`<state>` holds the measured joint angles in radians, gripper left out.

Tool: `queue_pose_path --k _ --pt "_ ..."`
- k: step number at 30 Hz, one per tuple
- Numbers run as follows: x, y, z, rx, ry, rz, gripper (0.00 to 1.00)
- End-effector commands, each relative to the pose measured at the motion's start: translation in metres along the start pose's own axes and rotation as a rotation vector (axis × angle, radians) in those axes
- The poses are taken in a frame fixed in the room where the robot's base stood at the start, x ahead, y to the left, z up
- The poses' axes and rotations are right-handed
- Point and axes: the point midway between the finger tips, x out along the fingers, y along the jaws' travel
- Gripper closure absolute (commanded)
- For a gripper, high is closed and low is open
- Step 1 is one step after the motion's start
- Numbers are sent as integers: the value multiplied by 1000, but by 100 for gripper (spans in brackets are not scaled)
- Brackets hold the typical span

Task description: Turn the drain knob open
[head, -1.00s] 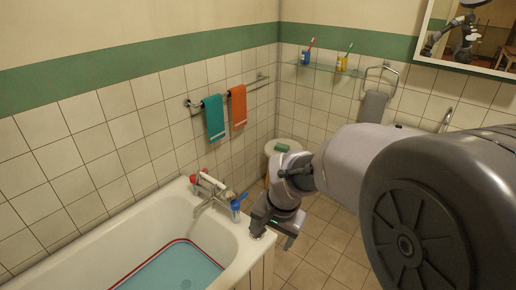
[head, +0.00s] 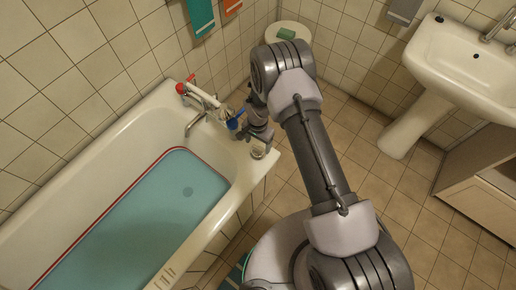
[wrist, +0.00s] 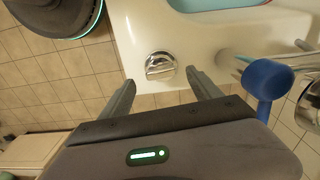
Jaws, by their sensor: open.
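The drain knob (wrist: 160,66) is a round chrome knob with a raised bar, set on the white rim at the end of the bathtub. In the wrist view its bar lies roughly level. In the head view the knob (head: 258,152) is small, on the tub's corner rim. My gripper (wrist: 161,77) is open and empty, with one finger to each side of the knob in the picture. The fingertips do not visibly touch it. In the head view my gripper (head: 260,137) is over the rim just behind the knob, partly hidden by my wrist.
The blue-handled tap (wrist: 266,80) stands close to the right finger in the wrist view. The red-handled tap (head: 183,87) and spout are further along. The bathtub (head: 120,135) holds blue water. A round stool (head: 277,27) stands behind, a sink (head: 440,60) at right; tiled floor lies between.

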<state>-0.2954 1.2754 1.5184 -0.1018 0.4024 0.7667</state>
Motion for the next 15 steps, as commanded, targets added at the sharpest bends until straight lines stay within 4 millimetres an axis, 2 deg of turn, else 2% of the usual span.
queue_pose_path --k 1,6,15 --pt "14 0 0 0 -1 1 27" --pt "35 0 0 0 0 0 27" --pt "39 0 0 0 0 0 27"
